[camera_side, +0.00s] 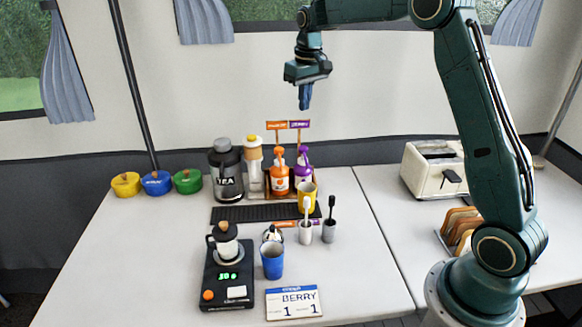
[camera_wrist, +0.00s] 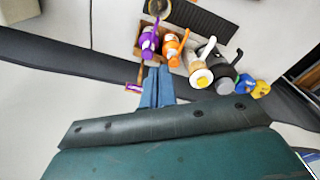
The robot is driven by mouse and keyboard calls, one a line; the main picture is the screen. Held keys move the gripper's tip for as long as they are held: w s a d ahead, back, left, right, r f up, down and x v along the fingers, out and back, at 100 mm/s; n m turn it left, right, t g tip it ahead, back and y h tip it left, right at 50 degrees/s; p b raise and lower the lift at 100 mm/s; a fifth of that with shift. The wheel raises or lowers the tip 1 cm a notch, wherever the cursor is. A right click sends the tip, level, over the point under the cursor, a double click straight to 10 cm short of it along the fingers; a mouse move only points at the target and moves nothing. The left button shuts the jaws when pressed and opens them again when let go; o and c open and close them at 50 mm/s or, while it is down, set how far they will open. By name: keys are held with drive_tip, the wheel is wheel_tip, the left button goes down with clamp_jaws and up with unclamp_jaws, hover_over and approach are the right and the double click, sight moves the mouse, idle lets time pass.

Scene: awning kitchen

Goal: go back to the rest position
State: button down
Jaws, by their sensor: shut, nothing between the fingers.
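My gripper (camera_side: 306,97) hangs high above the back of the white table (camera_side: 130,265), pointing down, with its blue fingers together and nothing between them. In the wrist view my gripper (camera_wrist: 157,80) shows two blue fingers side by side, also closed. Below it stand an orange bottle (camera_side: 279,178) and a purple bottle (camera_side: 303,172) in a wooden rack. The gripper is well clear of them and touches nothing.
Near the rack are a dark TEA jar (camera_side: 226,170), a yellow cup (camera_side: 306,196), a blue cup (camera_side: 272,260) and two holders with brushes. A toaster (camera_side: 434,170) is at right. The air around the gripper is clear.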

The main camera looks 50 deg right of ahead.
drive_tip(key=s+a+r+t, duration=0.1)
drive_tip(key=s+a+r, duration=0.25)
drive_tip(key=s, duration=0.25)
drive_tip(key=s+a+r+n+t, duration=0.1)
drive_tip(key=s+a+r, duration=0.1)
drive_tip(key=s+a, duration=0.25)
drive_tip(key=s+a+r, duration=0.3)
drive_tip(key=s, duration=0.3)
drive_tip(key=s+a+f+t, duration=0.1)
drive_tip(key=s+a+f, duration=0.1)
drive_tip(key=s, duration=0.6)
drive_tip(key=s+a+f+n+t, duration=0.1)
drive_tip(key=s+a+f, duration=0.1)
drive_tip(key=s, duration=0.6)
drive_tip(key=shift+s+a+f+t, duration=0.3)
drive_tip(key=shift+s+a+f, duration=0.1)
drive_tip(key=shift+a, duration=0.1)
